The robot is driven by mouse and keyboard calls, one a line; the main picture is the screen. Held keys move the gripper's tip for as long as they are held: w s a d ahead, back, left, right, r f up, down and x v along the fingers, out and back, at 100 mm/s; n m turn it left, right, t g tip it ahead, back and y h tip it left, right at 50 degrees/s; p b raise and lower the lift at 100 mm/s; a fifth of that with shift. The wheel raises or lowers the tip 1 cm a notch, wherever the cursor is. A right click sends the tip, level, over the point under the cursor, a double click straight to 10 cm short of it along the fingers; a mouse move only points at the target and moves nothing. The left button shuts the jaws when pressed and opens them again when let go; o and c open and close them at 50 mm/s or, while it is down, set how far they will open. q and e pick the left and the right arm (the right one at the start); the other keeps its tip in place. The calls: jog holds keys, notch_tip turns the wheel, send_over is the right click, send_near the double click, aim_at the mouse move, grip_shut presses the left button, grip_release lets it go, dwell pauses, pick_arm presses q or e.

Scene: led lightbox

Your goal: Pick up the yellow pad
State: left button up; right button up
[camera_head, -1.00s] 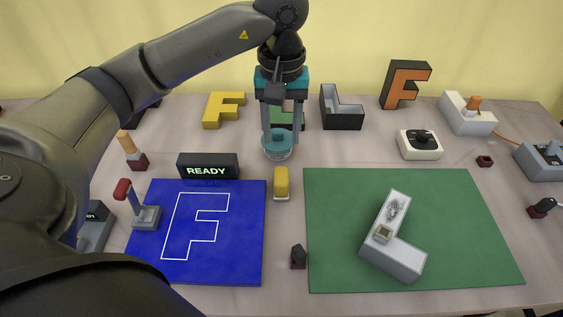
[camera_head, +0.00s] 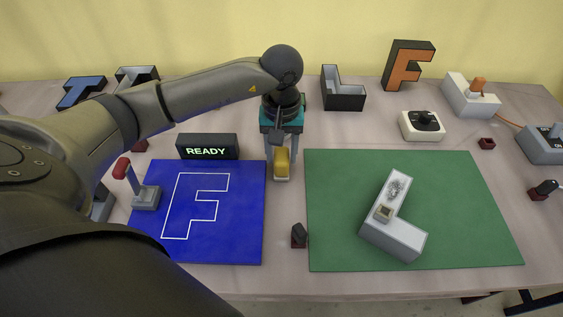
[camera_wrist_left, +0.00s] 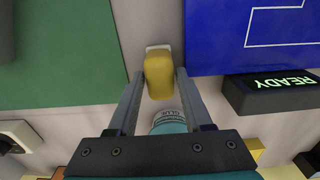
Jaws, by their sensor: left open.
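The yellow pad (camera_head: 282,163) is a small upright block with a pale base, standing on the table between the blue mat and the green mat. My left gripper (camera_head: 282,168) points down at the pad in the head view, its fingers around or just behind it. In the left wrist view the yellow pad (camera_wrist_left: 158,76) lies ahead, between the open fingertips of my left gripper (camera_wrist_left: 157,75). I cannot tell whether the fingers touch it. The right gripper is not seen.
The blue mat (camera_head: 247,230) with a white F outline is left of the pad, the green mat (camera_head: 460,240) with a grey L-shaped box (camera_head: 393,235) right of it. A READY display (camera_head: 207,146) stands close on the left. A small dark block (camera_head: 299,236) sits in front.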

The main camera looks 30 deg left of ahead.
pick_arm(q)
notch_tip(320, 180, down, 2)
jog(key=shift+f, duration=0.1)
grip_shut()
dwell(0.4)
